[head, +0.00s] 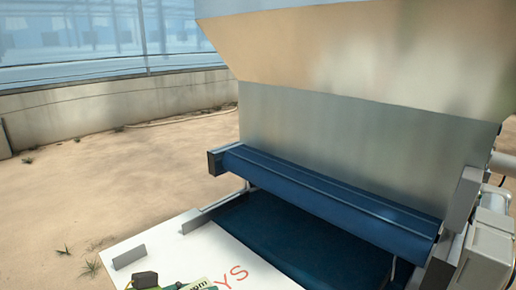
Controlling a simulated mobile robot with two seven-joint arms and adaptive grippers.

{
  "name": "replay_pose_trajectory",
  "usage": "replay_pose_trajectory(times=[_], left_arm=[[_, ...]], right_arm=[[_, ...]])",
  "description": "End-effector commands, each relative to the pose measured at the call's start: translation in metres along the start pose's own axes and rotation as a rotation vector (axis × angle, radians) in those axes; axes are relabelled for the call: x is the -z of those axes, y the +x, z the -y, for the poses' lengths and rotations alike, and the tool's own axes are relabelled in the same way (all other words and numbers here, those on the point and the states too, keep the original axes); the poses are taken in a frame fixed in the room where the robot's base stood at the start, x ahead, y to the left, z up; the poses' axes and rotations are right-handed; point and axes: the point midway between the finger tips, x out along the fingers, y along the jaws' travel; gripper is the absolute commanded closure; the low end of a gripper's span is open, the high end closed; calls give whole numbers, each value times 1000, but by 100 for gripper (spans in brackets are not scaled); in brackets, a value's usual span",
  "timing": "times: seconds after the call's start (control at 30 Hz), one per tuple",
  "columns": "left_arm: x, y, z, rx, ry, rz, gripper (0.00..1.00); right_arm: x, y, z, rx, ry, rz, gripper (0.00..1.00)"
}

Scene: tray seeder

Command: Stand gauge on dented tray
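I see no dented tray in the head view, and nothing I can clearly name as the gauge. At the bottom edge, a small dark block (145,279) and a green and pale printed item (205,285) lie over a white panel (195,247). Both are cut off by the frame, so I cannot tell what they are. Neither of my grippers is in view.
The seeder's large hopper (350,50) stands above a blue roller (320,190) and a dark blue bed (300,235). The white panel bears red letters and has a small grey upright strip (129,256). Grey boxes (487,255) stand at right. Sandy floor at left is open.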

Motion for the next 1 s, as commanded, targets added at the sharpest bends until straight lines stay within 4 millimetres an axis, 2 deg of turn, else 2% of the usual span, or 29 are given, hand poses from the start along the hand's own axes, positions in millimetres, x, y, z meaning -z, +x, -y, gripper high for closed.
replay_pose_trajectory(times=[0.03,0.1,0.2,0.33,0.5,1.0], left_arm=[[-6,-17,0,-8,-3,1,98],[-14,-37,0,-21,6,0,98],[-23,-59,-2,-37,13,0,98],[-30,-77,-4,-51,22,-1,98],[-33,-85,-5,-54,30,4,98],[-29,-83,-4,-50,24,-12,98]], right_arm=[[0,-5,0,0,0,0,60],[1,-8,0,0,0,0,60],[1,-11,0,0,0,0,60],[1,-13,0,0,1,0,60],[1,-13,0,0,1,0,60],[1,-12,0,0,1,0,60]])
